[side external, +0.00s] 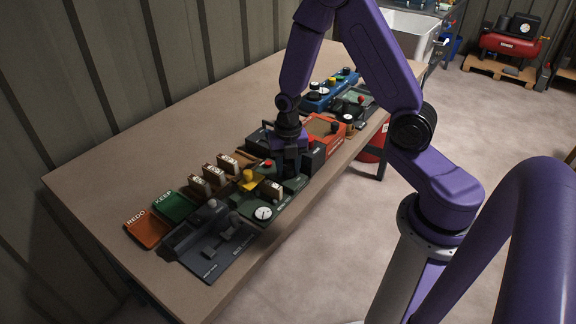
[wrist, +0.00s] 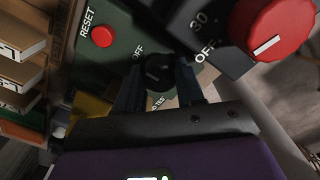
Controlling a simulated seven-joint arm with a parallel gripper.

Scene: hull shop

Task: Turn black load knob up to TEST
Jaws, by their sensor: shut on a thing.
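The black load knob (wrist: 158,72) sits on a dark green panel (wrist: 125,15) in the wrist view. My gripper (wrist: 158,82) has one finger on each side of it and is shut on it. White OFF lettering shows just above the knob, and small lettering that looks like TEST shows below it, between the fingers. The knob's pointer is too dark to make out. In the side view my gripper (side external: 287,168) reaches down to the green panel, and the knob is hidden there.
A red RESET button (wrist: 102,37) is left of the knob. A large red knob (wrist: 272,28) on a dark box stands close at right. In the side view, wooden blocks (side external: 228,163), a dial gauge (side external: 263,213) and an orange unit (side external: 325,128) crowd the bench (side external: 120,165).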

